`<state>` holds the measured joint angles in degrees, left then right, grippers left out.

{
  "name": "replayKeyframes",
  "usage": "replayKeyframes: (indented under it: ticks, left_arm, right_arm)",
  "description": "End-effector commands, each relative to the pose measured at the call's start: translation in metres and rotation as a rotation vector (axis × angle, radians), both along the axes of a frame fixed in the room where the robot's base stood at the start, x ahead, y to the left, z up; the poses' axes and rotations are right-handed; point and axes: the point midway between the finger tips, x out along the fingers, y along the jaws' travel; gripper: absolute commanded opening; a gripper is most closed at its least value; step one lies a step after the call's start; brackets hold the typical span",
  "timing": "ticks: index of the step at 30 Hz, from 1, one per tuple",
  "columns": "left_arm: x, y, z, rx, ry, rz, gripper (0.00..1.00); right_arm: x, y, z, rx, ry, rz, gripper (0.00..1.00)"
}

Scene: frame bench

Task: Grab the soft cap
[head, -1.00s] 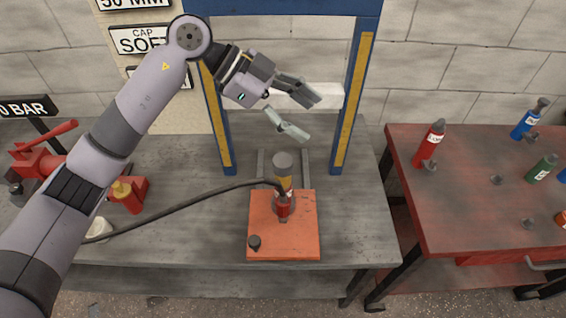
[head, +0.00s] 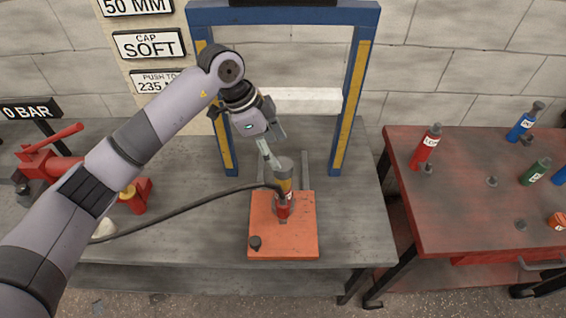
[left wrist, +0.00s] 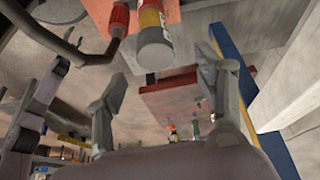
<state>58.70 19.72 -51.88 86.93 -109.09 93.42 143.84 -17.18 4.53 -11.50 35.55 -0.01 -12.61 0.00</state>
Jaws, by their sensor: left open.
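A cylinder with a yellow and red body (head: 284,186) stands upright on an orange plate (head: 300,240). Its round grey top (head: 284,164) also shows in the left wrist view (left wrist: 155,54). I cannot tell whether this top is the soft cap; no cap carries a readable name. My left gripper (head: 271,143) is open and empty, above and just left of the cylinder's top. In the left wrist view its two fingers (left wrist: 160,88) are spread apart, with the grey top beyond them. My right gripper is not in view.
A blue frame (head: 352,100) with yellow strips stands behind the cylinder. A black hose (head: 190,205) runs left from the cylinder. A red pump (head: 50,160) and a pale object (head: 104,230) are at left. A red table (head: 450,200) with several bottles is at right.

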Motion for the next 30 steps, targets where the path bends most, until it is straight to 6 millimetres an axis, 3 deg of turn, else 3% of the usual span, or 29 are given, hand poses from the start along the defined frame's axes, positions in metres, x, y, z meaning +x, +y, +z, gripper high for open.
replayKeyframes:
  ticks: [7, 16, 24, 30]
  left_arm:
    - [-0.003, -0.007, -0.016, -0.001, 0.003, -0.001, 0.63]
    - [-0.006, -0.021, -0.053, -0.001, 0.001, 0.000, 0.63]
    - [-0.005, -0.022, -0.056, 0.000, 0.000, -0.001, 0.62]
    - [-0.005, -0.021, -0.055, 0.000, -0.001, -0.001, 0.49]
  right_arm:
    - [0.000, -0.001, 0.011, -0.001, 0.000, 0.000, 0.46]
    - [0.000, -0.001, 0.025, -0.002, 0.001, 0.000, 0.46]
    - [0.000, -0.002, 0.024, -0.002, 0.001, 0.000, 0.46]
    - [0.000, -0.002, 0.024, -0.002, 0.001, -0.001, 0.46]
